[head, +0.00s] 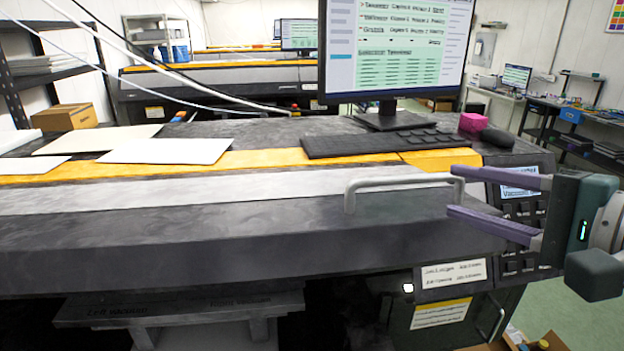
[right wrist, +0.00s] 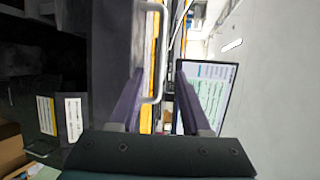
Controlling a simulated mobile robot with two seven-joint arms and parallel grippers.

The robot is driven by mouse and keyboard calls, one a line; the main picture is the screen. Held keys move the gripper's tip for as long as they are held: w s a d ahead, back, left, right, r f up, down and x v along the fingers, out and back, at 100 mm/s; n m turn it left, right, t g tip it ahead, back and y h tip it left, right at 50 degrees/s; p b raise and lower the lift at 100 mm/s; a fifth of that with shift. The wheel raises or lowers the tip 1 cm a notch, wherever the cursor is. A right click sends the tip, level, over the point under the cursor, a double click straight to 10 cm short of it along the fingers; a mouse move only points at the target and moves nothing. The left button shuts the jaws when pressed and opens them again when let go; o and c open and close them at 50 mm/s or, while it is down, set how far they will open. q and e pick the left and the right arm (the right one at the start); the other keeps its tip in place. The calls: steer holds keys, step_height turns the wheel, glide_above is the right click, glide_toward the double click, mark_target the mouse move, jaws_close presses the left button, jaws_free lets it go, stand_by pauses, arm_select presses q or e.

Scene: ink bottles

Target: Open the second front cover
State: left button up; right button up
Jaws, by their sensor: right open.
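A large printer has a long dark grey front cover (head: 220,240) with a light strip along its top; it looks closed. A pale bar handle (head: 400,182) stands on this cover and also shows in the right wrist view (right wrist: 155,50). My right gripper (head: 451,190) comes in from the right, open, with one finger above and one below the handle's right end. In the right wrist view my right gripper (right wrist: 158,70) has the handle between and beyond its fingers. I cannot tell whether a finger touches it. My left gripper is not in view.
A monitor (head: 395,50), keyboard (head: 385,143), pink box (head: 473,122) and dark mouse (head: 497,137) stand on the printer top. White sheets (head: 165,151) lie at left. A control panel (head: 520,210) is behind my right fingers. A lower door handle (head: 497,322) sits below.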

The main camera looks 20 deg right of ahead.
mark_target(414, 181)
steer(key=x, duration=0.9)
steer(key=shift+w+a+p, duration=0.1)
steer(key=shift+w+p, duration=0.05)
steer(key=shift+p, duration=0.2)
jaws_close()
stand_by(1.0)
